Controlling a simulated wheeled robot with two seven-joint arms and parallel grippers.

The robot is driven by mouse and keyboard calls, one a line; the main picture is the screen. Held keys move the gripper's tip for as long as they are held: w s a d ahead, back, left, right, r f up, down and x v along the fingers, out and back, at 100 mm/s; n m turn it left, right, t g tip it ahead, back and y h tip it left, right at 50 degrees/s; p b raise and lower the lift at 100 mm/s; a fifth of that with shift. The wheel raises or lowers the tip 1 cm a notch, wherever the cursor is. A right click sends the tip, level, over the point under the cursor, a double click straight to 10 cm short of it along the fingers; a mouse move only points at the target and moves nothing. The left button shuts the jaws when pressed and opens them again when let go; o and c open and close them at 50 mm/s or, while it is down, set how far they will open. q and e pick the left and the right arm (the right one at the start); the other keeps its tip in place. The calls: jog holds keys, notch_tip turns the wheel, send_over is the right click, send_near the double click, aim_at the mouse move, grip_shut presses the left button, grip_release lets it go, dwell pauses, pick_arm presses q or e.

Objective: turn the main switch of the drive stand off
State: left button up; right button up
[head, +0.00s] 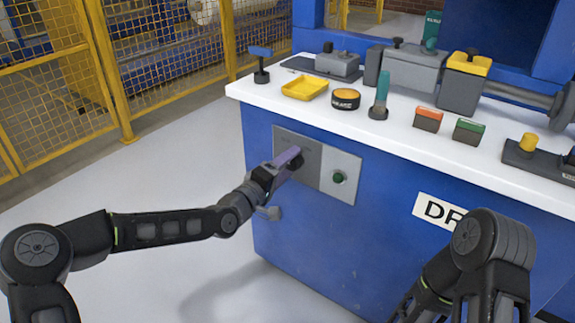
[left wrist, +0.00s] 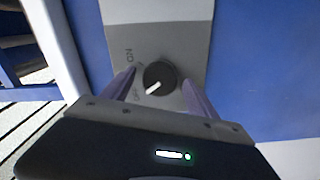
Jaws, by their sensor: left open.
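The main switch is a round black knob (left wrist: 160,77) with a white pointer mark, on a grey plate (left wrist: 195,45) of the blue drive stand (head: 300,235). In the left wrist view the mark points down and left, towards the OFF lettering (left wrist: 136,94); the ON lettering (left wrist: 129,56) is above that. My left gripper (head: 291,158) is at the switch, which it largely hides in the head view. Its fingers are open, one on each side of the knob; I cannot tell whether they touch it. My right gripper is out of view.
A green button (head: 338,177) sits on the plate right of the switch. The white top (head: 390,132) above holds a yellow tray (head: 304,88), a black tape-like roll (head: 346,99) and several blocks. A yellow fence (head: 170,70) stands behind; the floor at left is clear.

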pick_arm(q)
jog(key=p+v, duration=0.2)
jog(key=v, duration=0.5)
jog(key=shift+s+a, duration=0.2)
jog(key=shift+s, duration=0.05)
